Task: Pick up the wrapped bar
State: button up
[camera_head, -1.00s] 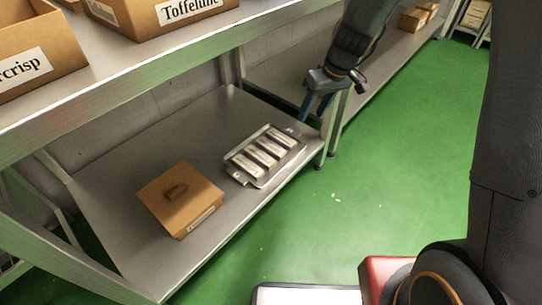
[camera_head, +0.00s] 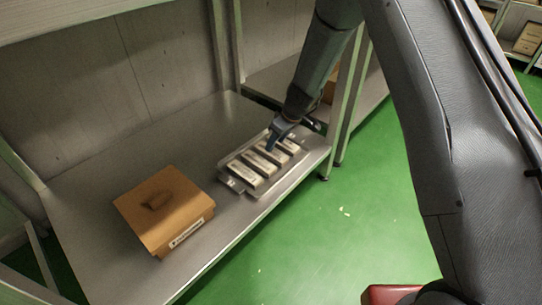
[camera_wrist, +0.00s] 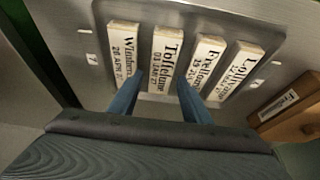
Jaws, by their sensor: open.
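Several pale wrapped bars with printed labels lie side by side in a shallow metal tray (camera_head: 233,183) on the lower shelf. In the wrist view, the bars read roughly Windmere (camera_wrist: 123,55), Toffelune (camera_wrist: 163,58), Frellow (camera_wrist: 205,62) and Lolivane (camera_wrist: 242,72). My gripper (camera_head: 274,141) is over the tray, pointing down at the bars. In the wrist view, the open blue fingers of my gripper (camera_wrist: 159,90) appear on either side of the Toffelune bar's near end. I cannot tell whether they reach down beside it or touch it. Nothing is held.
A brown lidded box (camera_head: 163,208) stands left of the tray on the metal shelf (camera_head: 105,165); it also shows in the wrist view (camera_wrist: 288,112). A shelf post (camera_head: 340,105) rises close to my arm's right. Green floor lies open in front.

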aim_at(272, 152)
jog(key=b+x, duration=0.1)
jog(key=x, duration=0.1)
jog(key=b+x, duration=0.1)
jog(key=x, duration=0.1)
jog(key=shift+s+f, duration=0.1)
jog(key=shift+s, duration=0.15)
jog(key=shift+w+a+f, duration=0.15)
jog(key=shift+f, duration=0.3)
jog(key=shift+r, duration=0.1)
jog(key=c, duration=0.9)
